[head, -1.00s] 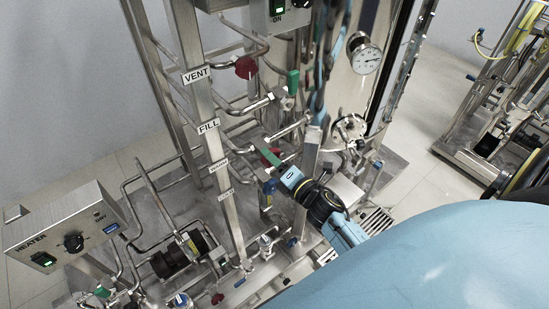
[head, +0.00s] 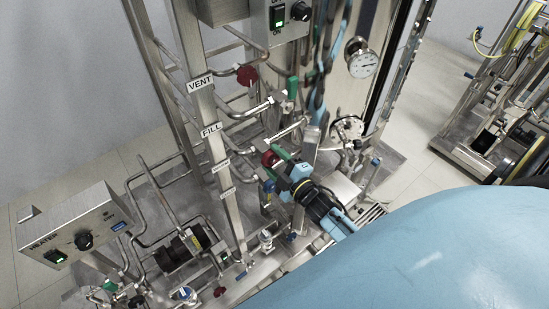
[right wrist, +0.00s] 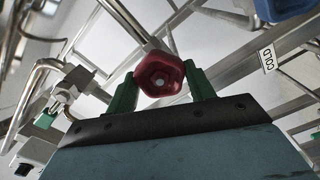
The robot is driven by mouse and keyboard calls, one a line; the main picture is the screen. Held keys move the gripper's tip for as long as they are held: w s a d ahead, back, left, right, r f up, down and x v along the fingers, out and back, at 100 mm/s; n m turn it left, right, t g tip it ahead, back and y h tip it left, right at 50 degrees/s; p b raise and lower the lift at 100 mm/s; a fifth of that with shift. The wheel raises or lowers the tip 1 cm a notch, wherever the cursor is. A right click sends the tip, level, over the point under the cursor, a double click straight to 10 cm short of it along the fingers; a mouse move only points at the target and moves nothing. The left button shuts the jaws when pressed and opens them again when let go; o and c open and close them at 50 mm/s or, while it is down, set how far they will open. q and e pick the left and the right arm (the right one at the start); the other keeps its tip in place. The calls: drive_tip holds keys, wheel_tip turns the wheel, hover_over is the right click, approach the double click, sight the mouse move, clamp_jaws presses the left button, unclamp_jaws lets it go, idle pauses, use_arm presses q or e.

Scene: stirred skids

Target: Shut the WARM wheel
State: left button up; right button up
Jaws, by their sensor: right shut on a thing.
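The WARM wheel is a dark red lobed handwheel (head: 269,159), on the pipe by the third label (head: 220,165), whose print is too small to read surely. My right gripper (head: 277,162) has green fingers and is shut on this wheel. My left gripper is not in view.
Another red wheel (head: 247,75) is higher up near the VENT label (head: 200,84). A blue wheel (head: 268,186) sits just below my right gripper. A steel post (head: 307,150) stands close to its right. A COLD label (right wrist: 268,58) shows in the right wrist view.

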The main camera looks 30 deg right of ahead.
drive_tip(key=m+p, duration=0.2)
drive_tip(key=m, duration=0.7)
drive_tip(key=shift+m+p, duration=0.3)
drive_tip(key=shift+m, duration=1.6)
drive_tip(key=o, duration=1)
drive_tip(key=shift+c, duration=0.2)
drive_tip(key=s+d, duration=0.1)
drive_tip(key=s, duration=1.2)
drive_tip(key=shift+s+p, duration=0.2)
drive_tip(key=shift+p, duration=0.15)
